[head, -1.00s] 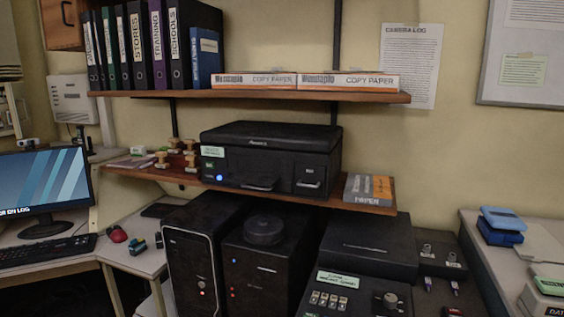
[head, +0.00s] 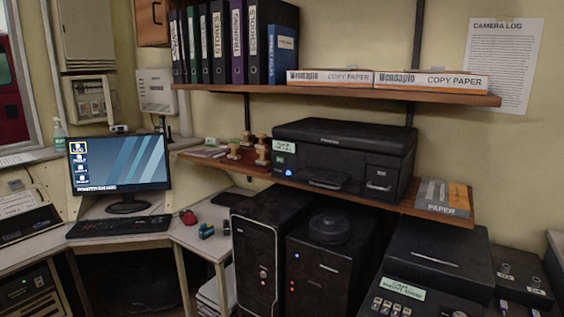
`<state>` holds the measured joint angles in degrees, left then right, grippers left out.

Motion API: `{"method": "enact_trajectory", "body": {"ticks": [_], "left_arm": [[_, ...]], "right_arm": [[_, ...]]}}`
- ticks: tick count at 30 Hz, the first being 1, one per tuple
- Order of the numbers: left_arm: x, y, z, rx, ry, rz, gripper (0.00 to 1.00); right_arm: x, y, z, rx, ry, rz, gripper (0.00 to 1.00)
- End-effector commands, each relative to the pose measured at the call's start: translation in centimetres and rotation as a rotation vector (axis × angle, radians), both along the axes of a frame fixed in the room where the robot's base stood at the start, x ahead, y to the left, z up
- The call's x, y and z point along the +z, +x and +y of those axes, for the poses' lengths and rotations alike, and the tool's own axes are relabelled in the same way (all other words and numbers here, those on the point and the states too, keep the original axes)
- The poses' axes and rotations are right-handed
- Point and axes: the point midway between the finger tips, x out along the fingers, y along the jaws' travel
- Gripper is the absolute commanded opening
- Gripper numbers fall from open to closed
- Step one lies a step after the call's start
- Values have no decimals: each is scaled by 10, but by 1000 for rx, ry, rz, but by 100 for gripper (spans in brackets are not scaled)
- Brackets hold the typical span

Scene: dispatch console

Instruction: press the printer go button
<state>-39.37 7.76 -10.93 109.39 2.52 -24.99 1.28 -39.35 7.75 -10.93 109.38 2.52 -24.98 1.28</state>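The black printer (head: 345,155) sits on the lower wooden shelf, right of the middle of the head view. A pale green label (head: 284,147) is on its front left. Below that label is a small green-lit spot (head: 281,161), and a round blue-lit button (head: 288,173) shows lower down. I cannot read which of these is the go button. Neither of my grippers is in view, and nothing touches the printer.
Two black computer towers (head: 258,248) stand below the shelf. A black keypad box (head: 425,275) is at lower right. A monitor (head: 119,163) stands on the left desk.

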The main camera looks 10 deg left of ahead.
Motion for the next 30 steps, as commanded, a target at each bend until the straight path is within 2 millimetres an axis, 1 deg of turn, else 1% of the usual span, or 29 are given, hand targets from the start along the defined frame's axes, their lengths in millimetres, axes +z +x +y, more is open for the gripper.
{"method": "enact_trajectory", "body": {"ticks": [11,14,21,23,30], "left_arm": [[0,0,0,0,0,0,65],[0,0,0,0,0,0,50],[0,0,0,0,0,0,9],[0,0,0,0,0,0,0],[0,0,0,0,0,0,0]], "right_arm": [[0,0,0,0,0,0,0],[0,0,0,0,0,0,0],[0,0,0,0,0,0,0],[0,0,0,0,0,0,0],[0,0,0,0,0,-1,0]]}}
